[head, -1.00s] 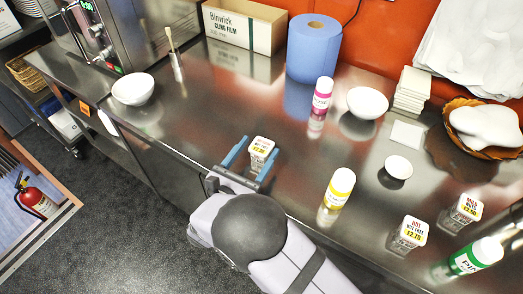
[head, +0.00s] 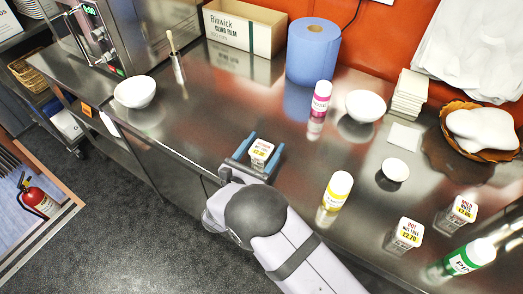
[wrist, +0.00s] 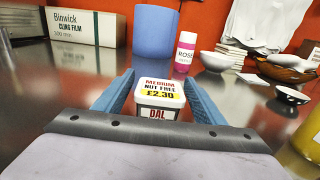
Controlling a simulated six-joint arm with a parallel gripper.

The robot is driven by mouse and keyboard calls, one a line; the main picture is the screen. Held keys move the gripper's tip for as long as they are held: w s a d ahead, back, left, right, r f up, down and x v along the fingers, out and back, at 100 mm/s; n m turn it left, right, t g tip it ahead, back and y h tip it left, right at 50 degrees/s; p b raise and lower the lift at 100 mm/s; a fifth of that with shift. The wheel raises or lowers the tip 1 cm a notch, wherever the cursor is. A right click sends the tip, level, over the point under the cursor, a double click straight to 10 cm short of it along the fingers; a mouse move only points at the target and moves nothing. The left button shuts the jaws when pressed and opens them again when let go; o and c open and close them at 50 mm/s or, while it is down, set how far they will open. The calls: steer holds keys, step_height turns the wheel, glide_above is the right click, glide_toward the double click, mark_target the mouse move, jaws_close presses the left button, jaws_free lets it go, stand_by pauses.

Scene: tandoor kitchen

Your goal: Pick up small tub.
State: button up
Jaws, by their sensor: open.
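A small tub (head: 260,151) with a printed lid stands on the steel counter near its front edge. In the wrist view the tub (wrist: 159,100) shows a lid reading "MEDIUM NUT FREE £2.30" and a side label reading "DAL". My gripper (head: 258,146) is open, with one blue finger on each side of the tub. In the wrist view a gap shows between the tub and the fingers. The tub's lower part is hidden behind my gripper's body. Two similar tubs stand at the right, one marked "HOT" (head: 406,234) and one marked "MILD" (head: 460,211).
A pink bottle (head: 320,98), a blue roll (head: 313,52) and a cling film box (head: 243,27) stand behind. Counter left of the tub is clear.

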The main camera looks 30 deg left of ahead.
steer(key=shift+w+a, duration=0.1)
steer(key=shift+w, duration=1.1)
steer(key=shift+c, duration=0.3)
steer(key=c, duration=1)
steer(key=shift+r, duration=0.15)
step_height(320, 180, up, 10)
steer(key=b, duration=0.2)
steer(key=shift+f, duration=0.2)
